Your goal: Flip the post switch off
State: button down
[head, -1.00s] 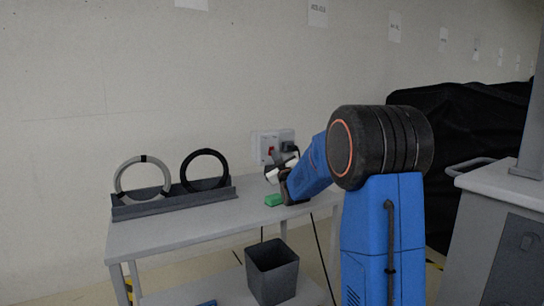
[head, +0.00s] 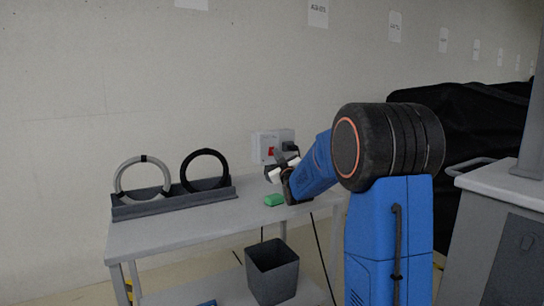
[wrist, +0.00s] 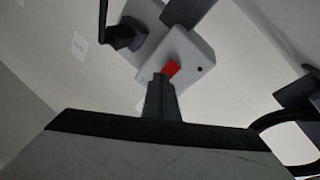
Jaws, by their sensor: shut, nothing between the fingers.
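The switch is a red rocker (head: 270,151) on a pale grey wall box (head: 259,147) behind the table. In the wrist view the red switch (wrist: 172,68) shows just beyond the dark fingertips of my gripper (wrist: 161,82), which partly cover it. My gripper (head: 279,156) is shut and empty, close in front of the box. I cannot tell whether the fingertips touch the switch or which way it is set.
A black plug (wrist: 125,34) with a cable sits in the box beside the switch. A rack (head: 175,204) holding two rings stands at left. A dark bin (head: 272,270) stands below.

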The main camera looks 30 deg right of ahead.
jog(key=s, duration=0.1)
jog(key=s+r, duration=0.1)
jog(key=s, duration=0.1)
jog(key=s+r, duration=0.1)
jog(key=shift+s+r, duration=0.15)
dwell(0.6)
